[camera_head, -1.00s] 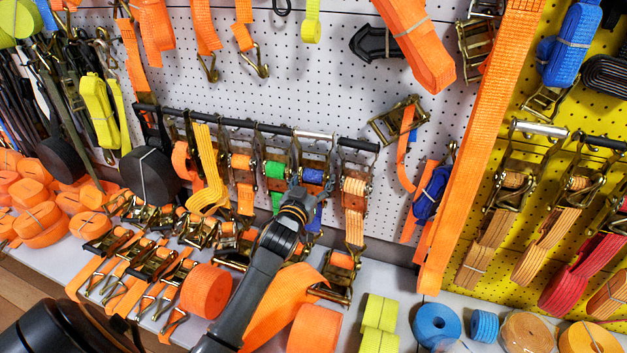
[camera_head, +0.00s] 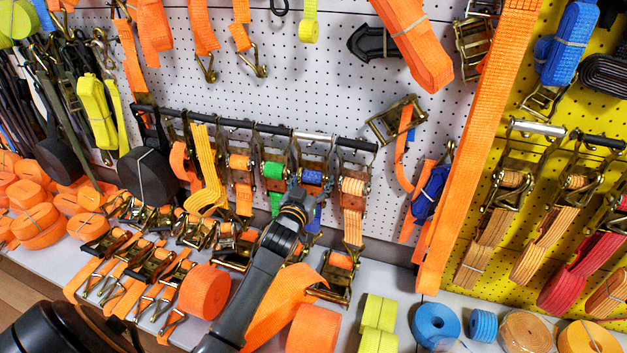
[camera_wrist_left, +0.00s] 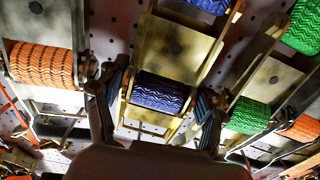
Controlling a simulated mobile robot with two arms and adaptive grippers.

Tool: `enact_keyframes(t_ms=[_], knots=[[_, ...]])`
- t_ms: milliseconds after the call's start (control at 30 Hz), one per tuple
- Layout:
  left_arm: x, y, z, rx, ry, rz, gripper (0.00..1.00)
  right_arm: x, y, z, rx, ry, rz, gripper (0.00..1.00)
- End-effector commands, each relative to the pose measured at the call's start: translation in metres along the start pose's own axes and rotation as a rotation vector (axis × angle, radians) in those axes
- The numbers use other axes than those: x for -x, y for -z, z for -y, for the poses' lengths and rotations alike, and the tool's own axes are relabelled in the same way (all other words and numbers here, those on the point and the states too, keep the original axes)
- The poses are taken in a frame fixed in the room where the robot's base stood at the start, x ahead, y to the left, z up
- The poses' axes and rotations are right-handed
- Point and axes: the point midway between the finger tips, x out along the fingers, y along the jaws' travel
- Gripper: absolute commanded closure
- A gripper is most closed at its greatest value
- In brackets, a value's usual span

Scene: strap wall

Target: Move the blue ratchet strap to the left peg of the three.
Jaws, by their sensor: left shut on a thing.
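The blue ratchet strap (camera_head: 312,177) hangs in the row under the dark bar on the white pegboard. It sits between a green ratchet strap (camera_head: 273,170) and a tan-orange one (camera_head: 352,187). My left gripper (camera_head: 297,200) is at its metal body, from below and in front. In the left wrist view, the gripper's two fingers (camera_wrist_left: 160,100) stand either side of the blue strap's roll (camera_wrist_left: 160,92), shut on its metal frame. The fingertips partly hide the frame's sides. I cannot single out the three pegs. My right gripper is not in view.
The dark bar (camera_head: 245,124) carries several close-packed straps. A long orange strap (camera_head: 480,150) hangs to the right. Below are a shelf with orange rolls (camera_head: 204,291), ratchets and yellow rolls (camera_head: 379,312). Bare pegboard (camera_head: 285,70) shows above the bar.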

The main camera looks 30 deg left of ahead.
Motion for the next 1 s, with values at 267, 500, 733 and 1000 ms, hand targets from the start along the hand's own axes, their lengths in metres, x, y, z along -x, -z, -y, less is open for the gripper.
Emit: enact_keyframes(t_ms=[267,500,733,1000], knots=[[0.0,0.004,0.0,0.0,-0.001,-0.007,0.04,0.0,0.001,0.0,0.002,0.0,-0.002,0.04],[0.0,0.002,0.0,0.0,0.0,-0.003,0.04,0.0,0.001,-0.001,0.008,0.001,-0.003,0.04],[0.009,-0.004,0.0,0.0,0.0,0.006,0.04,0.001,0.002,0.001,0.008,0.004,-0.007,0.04],[0.062,-0.002,0.0,0.001,0.0,0.003,0.04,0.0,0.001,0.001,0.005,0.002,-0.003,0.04]])
